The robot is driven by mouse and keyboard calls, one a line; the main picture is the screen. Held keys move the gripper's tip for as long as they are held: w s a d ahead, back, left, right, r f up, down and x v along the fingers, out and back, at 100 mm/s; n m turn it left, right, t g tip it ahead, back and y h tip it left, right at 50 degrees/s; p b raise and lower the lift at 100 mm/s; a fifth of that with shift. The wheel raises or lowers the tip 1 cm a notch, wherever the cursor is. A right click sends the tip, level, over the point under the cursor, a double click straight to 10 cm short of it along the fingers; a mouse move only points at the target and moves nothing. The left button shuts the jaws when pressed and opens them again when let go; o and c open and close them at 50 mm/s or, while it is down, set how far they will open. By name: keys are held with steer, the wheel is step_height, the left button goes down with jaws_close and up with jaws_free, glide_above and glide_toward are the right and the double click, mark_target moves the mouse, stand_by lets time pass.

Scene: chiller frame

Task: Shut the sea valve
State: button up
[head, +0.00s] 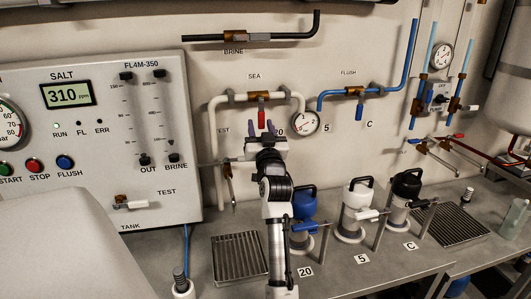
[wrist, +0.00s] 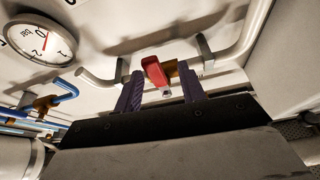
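The sea valve has a brass body (head: 262,97) on the white pipe under the SEA label. Its red lever (head: 262,118) hangs straight down, across the line of the pipe. My gripper (head: 262,128) is raised just below the lever, with its two purple fingers apart. In the wrist view the red lever (wrist: 154,71) shows between and slightly beyond the fingertips of my open gripper (wrist: 161,84). The brass body (wrist: 171,69) is behind it. I cannot tell whether a finger touches the lever.
A round gauge (head: 305,122) sits close to the right of the lever. The FLUSH valve with a blue lever (head: 359,111) is farther right. The control panel (head: 100,140) stands left. Blue, white and black-topped canisters stand on the bench below.

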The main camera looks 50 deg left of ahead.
steer(key=b+v, duration=0.3)
steer(key=v, duration=0.8)
steer(key=shift+a, duration=0.15)
